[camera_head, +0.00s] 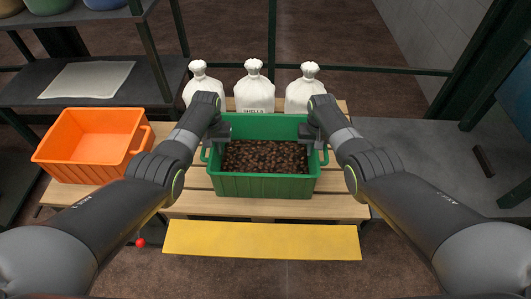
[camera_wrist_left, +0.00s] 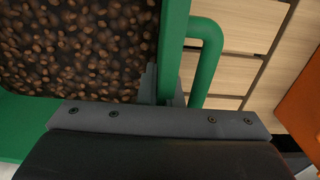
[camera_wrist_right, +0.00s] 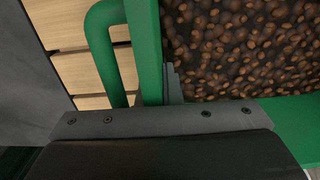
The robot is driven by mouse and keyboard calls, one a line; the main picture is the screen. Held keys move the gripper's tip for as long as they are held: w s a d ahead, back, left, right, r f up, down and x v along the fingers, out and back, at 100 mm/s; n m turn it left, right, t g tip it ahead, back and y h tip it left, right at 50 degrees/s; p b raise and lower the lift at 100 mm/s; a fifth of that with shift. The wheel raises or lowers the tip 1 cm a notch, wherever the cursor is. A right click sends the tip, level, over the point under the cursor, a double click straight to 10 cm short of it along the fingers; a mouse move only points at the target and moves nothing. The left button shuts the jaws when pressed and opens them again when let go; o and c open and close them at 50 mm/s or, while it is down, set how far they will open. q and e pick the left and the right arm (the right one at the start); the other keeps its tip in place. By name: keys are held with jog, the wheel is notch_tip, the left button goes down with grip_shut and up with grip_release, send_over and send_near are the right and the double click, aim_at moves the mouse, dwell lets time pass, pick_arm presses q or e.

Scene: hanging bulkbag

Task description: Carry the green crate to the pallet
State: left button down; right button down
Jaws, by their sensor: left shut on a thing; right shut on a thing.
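The green crate (camera_head: 264,187), filled with brown nut-like pieces (camera_head: 264,157), is on or just above the wooden slatted pallet (camera_head: 345,206); I cannot tell whether it touches. My left gripper (camera_head: 215,136) is shut on the crate's left wall, and my right gripper (camera_head: 313,134) is shut on its right wall. In the left wrist view the green wall (camera_wrist_left: 174,45) passes between the fingers, with the side handle (camera_wrist_left: 209,60) beside it. The right wrist view shows the opposite wall (camera_wrist_right: 145,50) and handle (camera_wrist_right: 103,50) likewise. The fingertips are partly hidden.
An orange crate (camera_head: 65,158) stands to the left on the slats. Three white tied sacks (camera_head: 254,92) stand behind the green crate. A yellow strip (camera_head: 262,240) lies in front. Dark shelving (camera_head: 150,75) is at the left, and a grey surface (camera_head: 425,150) at the right.

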pick_arm(q)
jog(key=c, duration=1.6)
grip_release()
pick_arm(e)
jog(key=c, duration=1.6)
grip_release()
pick_arm(q)
notch_tip(320, 180, up, 12)
pick_arm(e)
notch_tip(320, 180, up, 12)
pick_arm(q)
jog(key=shift+s, duration=0.1)
pick_arm(e)
jog(key=shift+s, duration=0.1)
